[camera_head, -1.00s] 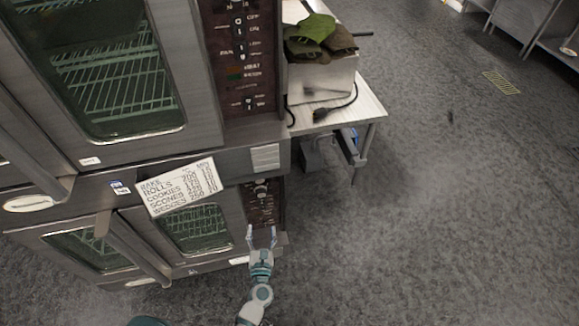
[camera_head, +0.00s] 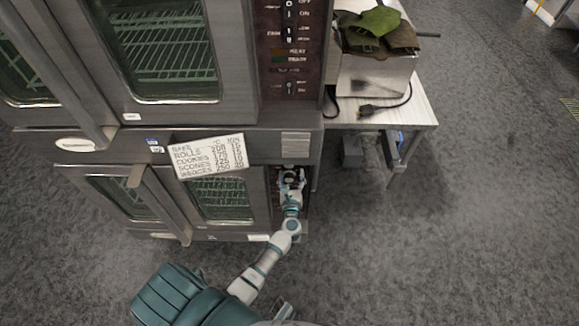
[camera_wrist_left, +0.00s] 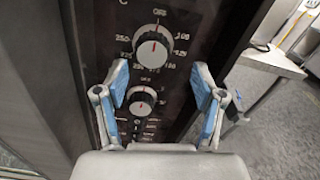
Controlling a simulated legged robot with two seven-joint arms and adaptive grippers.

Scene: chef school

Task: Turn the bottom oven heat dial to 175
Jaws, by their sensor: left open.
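The bottom oven's control panel (camera_wrist_left: 185,20) is dark and fills the middle of the left wrist view. Its heat dial (camera_wrist_left: 152,50) is a silver knob with a red mark, ringed by temperature numbers. A second, smaller knob (camera_wrist_left: 142,101) sits below it. My left gripper (camera_wrist_left: 160,80) is open, its blue-padded fingers on either side of the panel's lower part, with the heat dial beyond the fingertips; contact cannot be told. In the head view my left gripper (camera_head: 291,178) is in front of the bottom panel and hides most of it. My right gripper does not show.
A temperature card (camera_head: 208,156) is fixed to the oven front, listing rolls, cookies, scones and others. A side table (camera_head: 425,105) with a metal box (camera_head: 375,78) and green cloths (camera_head: 380,25) stands right of the ovens. The floor at right is clear.

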